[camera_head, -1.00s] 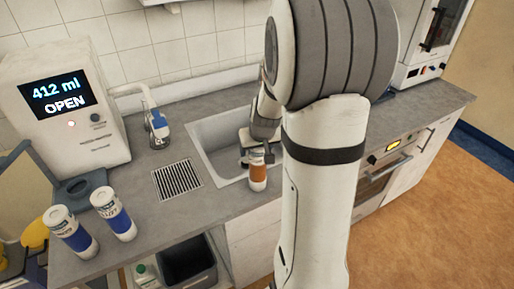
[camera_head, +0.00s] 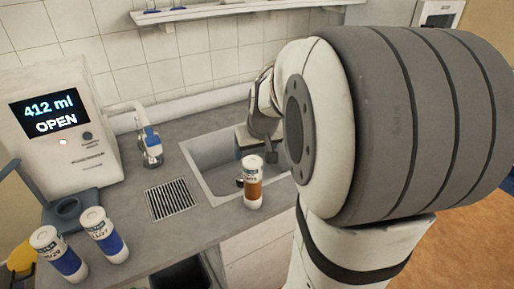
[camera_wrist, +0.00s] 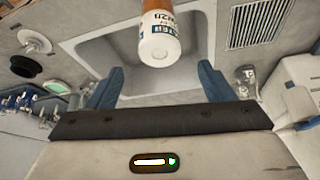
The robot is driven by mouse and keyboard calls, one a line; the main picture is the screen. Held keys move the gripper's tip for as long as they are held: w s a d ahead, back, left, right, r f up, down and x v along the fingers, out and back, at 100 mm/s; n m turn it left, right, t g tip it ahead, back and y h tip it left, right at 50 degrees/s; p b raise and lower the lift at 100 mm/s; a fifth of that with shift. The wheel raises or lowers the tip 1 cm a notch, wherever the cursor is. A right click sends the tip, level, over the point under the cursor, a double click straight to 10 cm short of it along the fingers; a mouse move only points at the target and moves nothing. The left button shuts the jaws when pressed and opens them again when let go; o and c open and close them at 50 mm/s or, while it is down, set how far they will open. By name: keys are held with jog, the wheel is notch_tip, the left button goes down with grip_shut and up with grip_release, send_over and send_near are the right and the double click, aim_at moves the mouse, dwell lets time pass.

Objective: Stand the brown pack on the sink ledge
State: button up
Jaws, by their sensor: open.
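The brown pack (camera_head: 252,183), a bottle shape with a brown band and white top, stands upright on the grey ledge (camera_head: 218,214) at the front of the sink (camera_head: 210,158). In the wrist view the pack (camera_wrist: 158,42) shows top end toward me, beyond the fingertips. My gripper (camera_wrist: 161,68) is open, its two blue fingers apart with nothing between them. In the head view my gripper is behind the pack over the sink, partly hidden by the pack and my arm.
Two blue-banded packs (camera_head: 58,252) (camera_head: 104,234) stand at the left of the counter. A dispenser (camera_head: 60,130) reads "412 ml OPEN". A shelf (camera_head: 200,12) hangs above.

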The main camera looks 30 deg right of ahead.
jog(key=s+a+n+g, duration=0.1)
jog(key=s+a, duration=1.2)
jog(key=s, duration=0.3)
jog(key=shift+s+a+r+n+y, duration=0.2)
jog(key=shift+s+r+n+y, duration=0.2)
